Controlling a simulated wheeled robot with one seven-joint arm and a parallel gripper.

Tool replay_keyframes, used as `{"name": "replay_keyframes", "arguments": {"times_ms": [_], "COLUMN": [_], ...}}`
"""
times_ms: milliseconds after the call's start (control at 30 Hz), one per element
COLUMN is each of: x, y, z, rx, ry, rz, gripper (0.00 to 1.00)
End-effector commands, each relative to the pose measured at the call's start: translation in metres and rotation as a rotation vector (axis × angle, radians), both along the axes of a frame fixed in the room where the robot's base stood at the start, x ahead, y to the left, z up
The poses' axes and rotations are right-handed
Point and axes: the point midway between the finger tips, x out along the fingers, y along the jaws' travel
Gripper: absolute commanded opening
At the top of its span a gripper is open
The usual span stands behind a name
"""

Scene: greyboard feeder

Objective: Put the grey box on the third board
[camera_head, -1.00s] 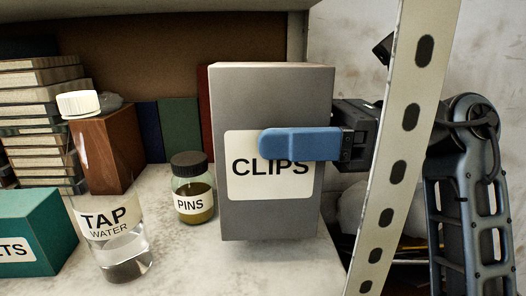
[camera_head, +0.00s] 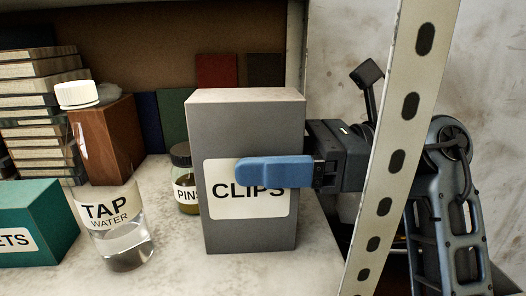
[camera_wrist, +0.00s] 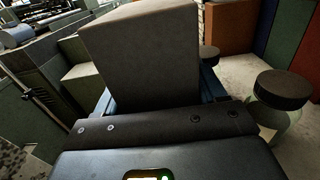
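The grey box (camera_head: 245,125), with a white CLIPS label, stands upright at the right end of a pale shelf board (camera_head: 170,268). Its base looks on or very close to the board; I cannot tell if it touches. My gripper (camera_head: 272,171) reaches in from the right, one blue finger across the label. It is shut on the box; the far finger is hidden in the head view. In the wrist view the grey box (camera_wrist: 150,55) rises between the fingers. I cannot tell from these views which board of the rack this is.
A pins jar (camera_head: 183,170) stands close behind the box's left side. A tap water bottle (camera_head: 115,225), a brown box (camera_head: 108,140), a teal box (camera_head: 35,222) and a stack (camera_head: 35,110) stand further left. A slotted metal post (camera_head: 397,160) rises before my arm.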

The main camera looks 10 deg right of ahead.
Motion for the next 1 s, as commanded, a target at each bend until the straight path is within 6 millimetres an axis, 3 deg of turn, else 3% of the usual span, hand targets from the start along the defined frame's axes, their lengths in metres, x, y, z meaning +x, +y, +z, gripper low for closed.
{"name": "replay_keyframes", "arguments": {"times_ms": [233,600,1000], "x": [0.000,0.000,-0.001], "y": [0.000,-0.002,-0.081], "z": [0.000,0.005,0.002], "rx": [0.000,0.000,0.000], "ry": [0.001,0.001,0.000], "rz": [0.000,-0.001,-0.006], "gripper": [0.94,0.94,0.94]}}
